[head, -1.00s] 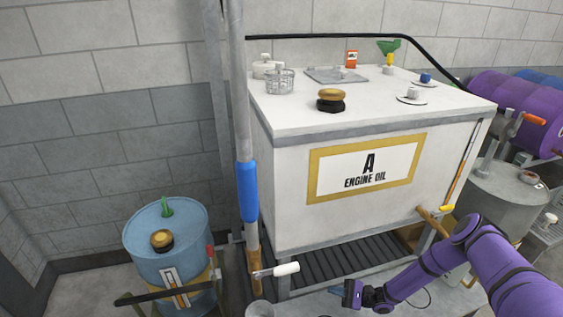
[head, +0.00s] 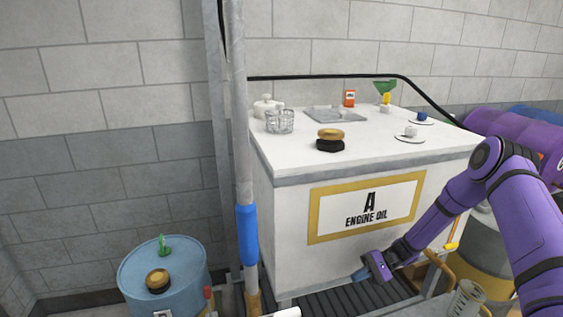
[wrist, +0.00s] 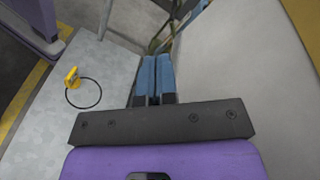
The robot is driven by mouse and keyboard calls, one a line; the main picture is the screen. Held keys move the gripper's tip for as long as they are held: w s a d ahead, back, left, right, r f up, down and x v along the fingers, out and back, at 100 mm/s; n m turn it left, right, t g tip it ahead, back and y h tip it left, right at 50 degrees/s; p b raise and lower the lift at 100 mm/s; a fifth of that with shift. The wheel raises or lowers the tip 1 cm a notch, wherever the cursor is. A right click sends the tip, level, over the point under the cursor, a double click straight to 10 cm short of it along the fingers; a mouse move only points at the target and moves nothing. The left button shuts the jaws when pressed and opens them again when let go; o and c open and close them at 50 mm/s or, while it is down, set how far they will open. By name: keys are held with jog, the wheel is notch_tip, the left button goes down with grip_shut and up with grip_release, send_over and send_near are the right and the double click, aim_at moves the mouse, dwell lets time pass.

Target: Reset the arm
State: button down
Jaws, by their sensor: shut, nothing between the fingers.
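My purple arm comes in from the right in the head view. My gripper (head: 360,274) is low in front of the tank's front face, below the label. In the wrist view its two blue fingers (wrist: 153,78) lie side by side, shut with nothing between them. The white engine oil tank (head: 290,225) with its "A ENGINE OIL" label (head: 366,207) stands just behind the gripper. I cannot tell from the head view how close the fingers are to the tank.
On the tank top stand a black and gold cap (head: 330,140), a wire basket (head: 280,121) and a tray (head: 335,115). A yellow tag on a loop (wrist: 72,77) lies left of my gripper.

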jog(key=s+d+r+n+t+h, duration=0.1)
jog(key=s+r+h, duration=0.2)
jog(key=r, duration=0.8)
jog(key=s+d+r+n+t+h, duration=0.1)
jog(key=s+r+n+h, duration=0.2)
jog(key=r, duration=0.8)
jog(key=s+d+r+h, duration=0.1)
jog(key=s+r+h, duration=0.25)
jog(key=r, duration=0.75)
jog(key=s+d+r+t+h, duration=0.1)
jog(key=s+r+t, duration=0.1)
jog(key=s+r, duration=0.2)
jog(key=s+d+r+n+t+h, duration=0.1)
jog(key=s+r, duration=0.4)
jog(key=s, duration=0.6)
jog(key=s+d+r+t+h, duration=0.1)
jog(key=s+r+t+h, duration=0.2)
jog(key=s+r+t, duration=0.2)
jog(key=shift+s+d+n, duration=0.3)
jog(key=shift+s+d, duration=0.1)
jog(key=shift+s, duration=0.75)
jog(key=shift+r, duration=0.1)
